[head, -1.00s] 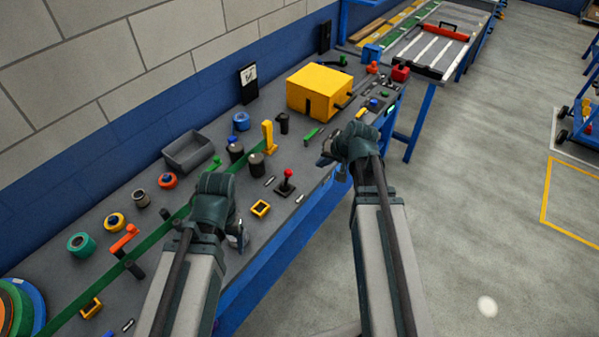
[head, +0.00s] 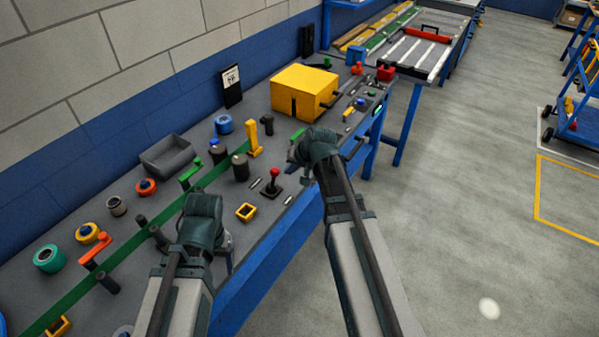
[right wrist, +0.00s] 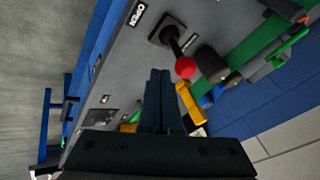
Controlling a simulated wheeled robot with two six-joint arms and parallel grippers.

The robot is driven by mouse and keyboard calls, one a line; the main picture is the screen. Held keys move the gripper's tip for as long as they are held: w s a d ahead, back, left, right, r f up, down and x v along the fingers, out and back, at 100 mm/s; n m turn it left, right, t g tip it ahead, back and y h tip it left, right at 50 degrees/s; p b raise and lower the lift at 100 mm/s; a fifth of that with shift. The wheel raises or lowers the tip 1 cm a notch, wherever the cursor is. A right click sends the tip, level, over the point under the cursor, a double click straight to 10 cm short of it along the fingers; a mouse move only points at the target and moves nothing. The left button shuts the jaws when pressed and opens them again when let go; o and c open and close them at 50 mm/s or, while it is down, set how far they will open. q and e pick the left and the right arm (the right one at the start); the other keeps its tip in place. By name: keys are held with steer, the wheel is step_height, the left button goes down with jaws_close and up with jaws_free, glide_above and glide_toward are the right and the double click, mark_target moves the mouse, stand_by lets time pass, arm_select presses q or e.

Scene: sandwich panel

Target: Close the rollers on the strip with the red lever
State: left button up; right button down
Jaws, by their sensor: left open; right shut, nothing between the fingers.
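The red-knobbed lever (head: 273,173) stands on a dark base on the bench; its ball (right wrist: 185,67) also shows in the right wrist view. Dark rollers (head: 240,167) stand beside it, at the green strip (head: 128,253). Whether they touch the strip I cannot tell. My right gripper (head: 295,156) is just right of the lever. In the right wrist view its fingers (right wrist: 160,75) are shut and empty, with tips close to the ball; contact is unclear. My left gripper (head: 228,247) is open over the bench's front, its fingers mostly hidden by the wrist.
A yellow box (head: 303,92) stands farther back. An orange crank (head: 97,249), a grey bin (head: 171,153) and a yellow square frame (head: 246,212) sit on the bench. A label reading OPEN (right wrist: 138,14) lies near the lever's base.

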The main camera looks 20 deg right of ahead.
steer(key=shift+w+a+f, duration=0.15)
steer(key=shift+w+a, duration=0.2)
steer(key=shift+a, duration=0.35)
steer(key=w+a+g+h+p, duration=0.1)
steer(key=w+p, duration=0.1)
steer(key=w+a+r+g+h+p, duration=0.1)
steer(key=a+g, duration=0.1)
steer(key=shift+w+p, duration=0.35)
steer(key=shift+s+d+r, duration=0.1)
steer(key=shift+d, duration=0.05)
steer(key=shift+s, duration=0.1)
steer(key=shift+s+d+f+b, duration=0.35)
steer(key=shift+s+d+f, duration=0.05)
steer(key=shift+s, duration=0.05)
